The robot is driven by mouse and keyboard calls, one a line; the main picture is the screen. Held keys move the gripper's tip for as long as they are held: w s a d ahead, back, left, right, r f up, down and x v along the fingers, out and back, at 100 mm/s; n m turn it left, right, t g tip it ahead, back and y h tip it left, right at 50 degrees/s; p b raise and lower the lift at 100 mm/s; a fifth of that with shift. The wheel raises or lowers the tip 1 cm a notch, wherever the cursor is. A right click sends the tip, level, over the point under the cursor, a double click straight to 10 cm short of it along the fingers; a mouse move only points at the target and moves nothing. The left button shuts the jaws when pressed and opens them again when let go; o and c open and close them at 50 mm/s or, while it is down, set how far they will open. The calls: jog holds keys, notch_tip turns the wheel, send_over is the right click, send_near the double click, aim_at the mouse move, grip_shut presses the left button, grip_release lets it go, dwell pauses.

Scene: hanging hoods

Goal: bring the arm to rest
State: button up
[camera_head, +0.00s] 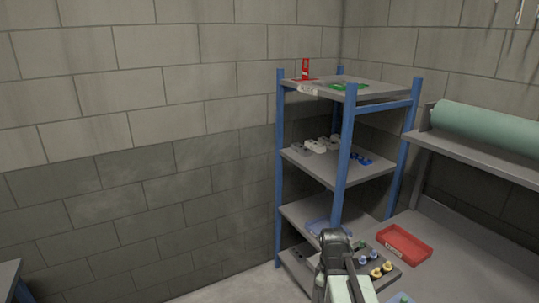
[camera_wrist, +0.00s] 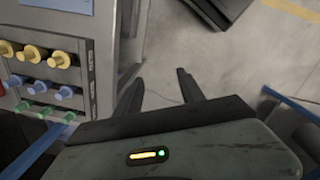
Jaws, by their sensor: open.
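My arm rises from the bottom of the head view, in front of the blue-posted shelf unit and the bench; its fingertips are hard to make out there. In the wrist view my gripper (camera_wrist: 160,92) shows two dark fingers spread apart, with bare floor between them. Nothing is held. The fingers point over the floor, to the right of a holder (camera_wrist: 45,75) with yellow, blue and green knobs.
The blue-posted shelf (camera_head: 340,160) stands in the corner with small parts on its levels. A red tray (camera_head: 404,243) and the holder with colored knobs (camera_head: 385,262) are on the grey bench right of my arm. A green roll (camera_head: 485,128) lies on the upper ledge.

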jog(key=s+a+m, duration=0.2)
jog(key=a+m, duration=0.4)
jog(key=m, duration=0.4)
jog(key=shift+a+y, duration=0.25)
jog(key=shift+y, duration=0.05)
jog(key=shift+c, duration=1.1)
